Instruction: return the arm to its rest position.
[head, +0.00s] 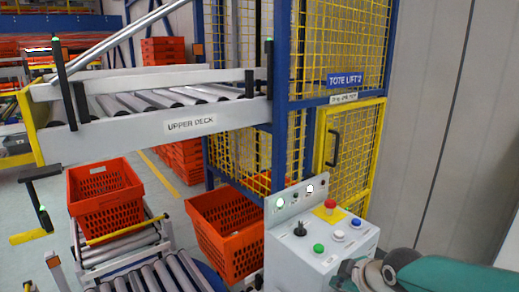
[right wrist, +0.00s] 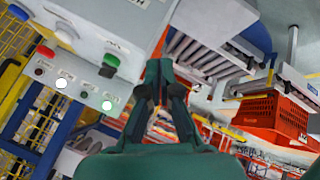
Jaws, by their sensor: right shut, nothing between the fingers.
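My right arm comes in at the lower right of the head view, teal with dark and grey joints. Its gripper (head: 347,273) is at the bottom, in front of the control box's lower right side. In the right wrist view the gripper (right wrist: 160,82) points away with its dark fingers together and empty. The control box (head: 310,262) has a black lever (head: 300,229), a red mushroom button (head: 330,206), and green, blue and white buttons. In the wrist view its panel (right wrist: 92,42) is at the upper left, beside the fingers. I cannot make out my left gripper.
An orange tote (head: 104,207) sits on the lower roller conveyor, another (head: 225,235) beside the control box. The upper deck conveyor (head: 185,123) is empty. A yellow mesh lift cage (head: 350,150) stands behind the box. A plain grey wall (head: 430,110) is at the right.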

